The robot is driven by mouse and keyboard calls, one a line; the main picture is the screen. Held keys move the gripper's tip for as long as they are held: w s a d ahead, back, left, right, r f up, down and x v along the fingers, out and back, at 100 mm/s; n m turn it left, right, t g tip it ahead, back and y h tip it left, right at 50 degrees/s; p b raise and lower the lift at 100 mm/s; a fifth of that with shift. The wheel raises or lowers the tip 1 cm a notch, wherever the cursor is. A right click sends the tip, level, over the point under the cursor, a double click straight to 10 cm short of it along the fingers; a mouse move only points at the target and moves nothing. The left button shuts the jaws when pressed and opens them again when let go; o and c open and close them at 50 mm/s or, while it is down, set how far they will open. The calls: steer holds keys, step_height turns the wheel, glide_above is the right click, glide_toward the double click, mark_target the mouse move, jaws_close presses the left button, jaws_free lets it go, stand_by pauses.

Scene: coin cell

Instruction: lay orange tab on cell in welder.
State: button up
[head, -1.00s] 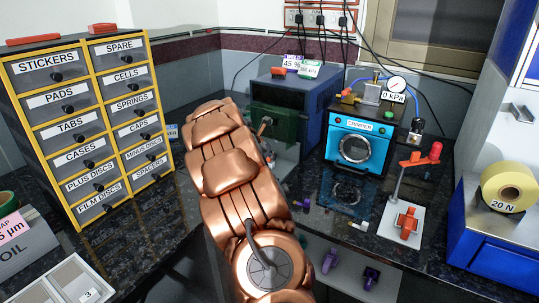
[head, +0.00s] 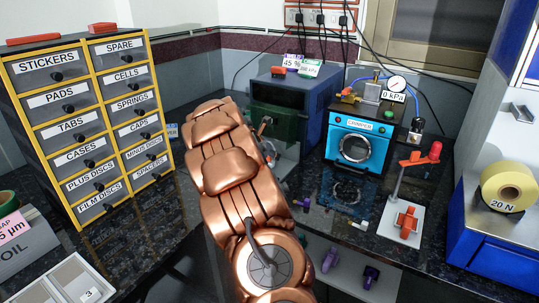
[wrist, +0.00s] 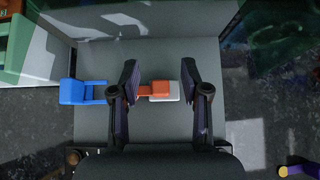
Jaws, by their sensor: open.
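In the wrist view, my gripper (wrist: 160,88) is open, with one dark finger on each side of a small orange piece (wrist: 153,89), seemingly the orange tab. The orange piece overlaps a small white block (wrist: 175,92) at its right; contact with the fingers cannot be told. A blue bracket-shaped piece (wrist: 74,92) lies just left of the left finger. All are over a plain grey surface (wrist: 150,55). No cell can be made out. In the head view, my arm hides the gripper and this spot. I cannot tell for sure which device is the welder.
A dark blue box with a green front (head: 285,120) stands behind my arm. Right of it are the blue crimper (head: 358,145) and a white stand with orange parts (head: 393,225). A labelled drawer cabinet (head: 88,125) stands left. The dark counter (head: 165,235) has free room before it.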

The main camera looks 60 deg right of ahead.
steer(key=v, duration=1.2)
steer(key=shift+w, duration=0.15)
